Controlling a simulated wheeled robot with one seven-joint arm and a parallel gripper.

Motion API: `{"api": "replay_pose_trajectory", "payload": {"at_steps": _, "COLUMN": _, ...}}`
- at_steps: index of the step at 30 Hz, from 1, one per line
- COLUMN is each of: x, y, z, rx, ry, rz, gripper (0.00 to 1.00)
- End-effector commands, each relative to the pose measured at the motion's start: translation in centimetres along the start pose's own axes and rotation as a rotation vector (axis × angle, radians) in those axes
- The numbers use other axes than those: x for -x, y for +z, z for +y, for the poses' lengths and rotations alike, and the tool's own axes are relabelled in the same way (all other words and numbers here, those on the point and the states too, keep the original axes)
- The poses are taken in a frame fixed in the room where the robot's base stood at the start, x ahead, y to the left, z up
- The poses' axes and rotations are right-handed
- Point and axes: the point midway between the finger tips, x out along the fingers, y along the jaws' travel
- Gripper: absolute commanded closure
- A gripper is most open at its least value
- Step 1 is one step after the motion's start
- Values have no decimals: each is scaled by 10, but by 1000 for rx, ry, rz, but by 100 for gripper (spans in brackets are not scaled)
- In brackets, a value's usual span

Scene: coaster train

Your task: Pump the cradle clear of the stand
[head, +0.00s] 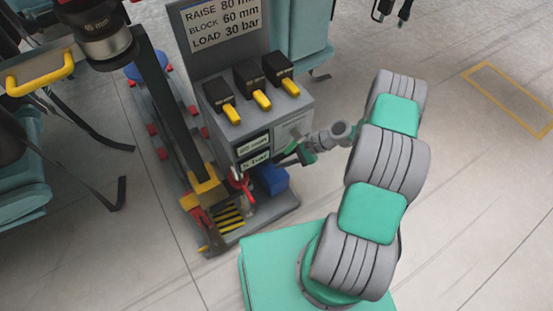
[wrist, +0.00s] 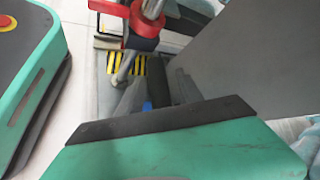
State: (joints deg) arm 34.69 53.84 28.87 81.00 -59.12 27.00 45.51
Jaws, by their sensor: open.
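My gripper (head: 293,156) is at the front right of a grey console (head: 292,118). In the wrist view my gripper (wrist: 158,86) is open, with a grey metal rod (wrist: 127,65) and a striped pad (wrist: 140,66) beyond the fingers. A red part (wrist: 120,20) is at the top of that view. In the head view a red part (head: 241,182) stands low before the console, beside a blue block (head: 271,179). A yellow bracket (head: 204,186) is at the lower end of a dark beam (head: 172,110). I cannot tell which parts are the cradle and the stand.
A sign (head: 219,22) reads RAISE 80 mm, BLOCK 60 mm, LOAD 30 bar. Three yellow-handled levers (head: 262,99) top the console, above two small displays (head: 254,152). Teal seats (head: 305,35) stand at the back. Floor on the right is open.

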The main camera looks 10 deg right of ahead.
Motion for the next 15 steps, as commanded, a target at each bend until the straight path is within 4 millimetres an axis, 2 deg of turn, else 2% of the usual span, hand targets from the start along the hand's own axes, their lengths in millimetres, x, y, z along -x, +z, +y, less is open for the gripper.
{"api": "replay_pose_trajectory", "payload": {"at_steps": 3, "x": -9, "y": 0, "z": 0, "rx": 1, "ry": 1, "rz": 0, "gripper": 57}}
{"api": "replay_pose_trajectory", "payload": {"at_steps": 10, "x": -10, "y": 0, "z": 0, "rx": 1, "ry": 1, "rz": 1, "gripper": 57}}
{"api": "replay_pose_trajectory", "payload": {"at_steps": 15, "x": -9, "y": 0, "z": 0, "rx": 1, "ry": 1, "rz": 1, "gripper": 71}}
